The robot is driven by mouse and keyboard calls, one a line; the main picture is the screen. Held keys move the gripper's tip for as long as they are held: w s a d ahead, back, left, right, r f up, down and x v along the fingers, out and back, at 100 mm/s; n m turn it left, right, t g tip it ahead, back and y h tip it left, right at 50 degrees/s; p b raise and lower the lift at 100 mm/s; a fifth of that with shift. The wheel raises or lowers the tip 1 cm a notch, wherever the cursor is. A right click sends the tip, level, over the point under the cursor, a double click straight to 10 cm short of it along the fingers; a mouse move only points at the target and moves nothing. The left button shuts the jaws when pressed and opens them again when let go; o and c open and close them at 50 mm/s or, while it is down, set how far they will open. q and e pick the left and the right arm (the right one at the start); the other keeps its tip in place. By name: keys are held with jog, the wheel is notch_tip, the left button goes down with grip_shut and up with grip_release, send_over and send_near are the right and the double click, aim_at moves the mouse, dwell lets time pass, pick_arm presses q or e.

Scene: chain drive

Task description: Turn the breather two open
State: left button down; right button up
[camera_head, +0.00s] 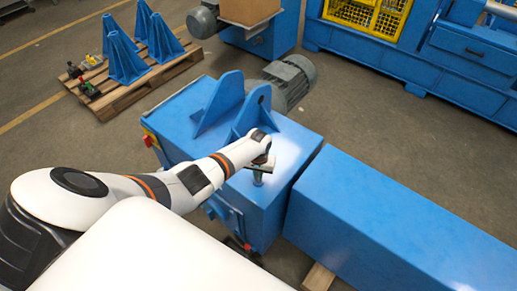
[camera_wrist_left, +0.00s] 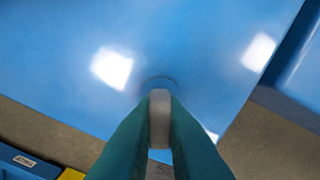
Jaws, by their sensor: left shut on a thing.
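The breather (camera_wrist_left: 159,118) shows in the left wrist view as a pale grey, narrow handle standing on the blue top face of a machine housing (camera_head: 290,150). A round base shows faintly just behind it. My left gripper (camera_wrist_left: 160,125) has its two teal fingers shut on this handle, one on each side. In the head view my left gripper (camera_head: 262,165) is over the housing's top, and a small grey fitting (camera_head: 258,180) shows below it. The handle itself is mostly hidden there by the gripper. My right gripper is not in view.
Two upright blue lugs (camera_head: 222,100) stand on the housing behind my left gripper, with a grey motor (camera_head: 290,80) beyond. A long blue cover (camera_head: 400,220) lies to the right. A pallet (camera_head: 140,85) with blue brackets stands at the back left.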

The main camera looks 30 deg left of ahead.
aim_at(258, 174)
pick_arm(q)
jog(key=n+p, duration=0.1)
jog(key=n, duration=0.4)
jog(key=shift+s+n, duration=0.1)
jog(key=shift+n, duration=0.2)
jog(key=n+p, duration=0.1)
jog(key=n, duration=0.3)
jog(key=shift+n, duration=0.4)
jog(key=c, duration=1.5)
grip_release()
jog(key=shift+r+p, duration=2.65)
jog(key=shift+r, duration=3.3)
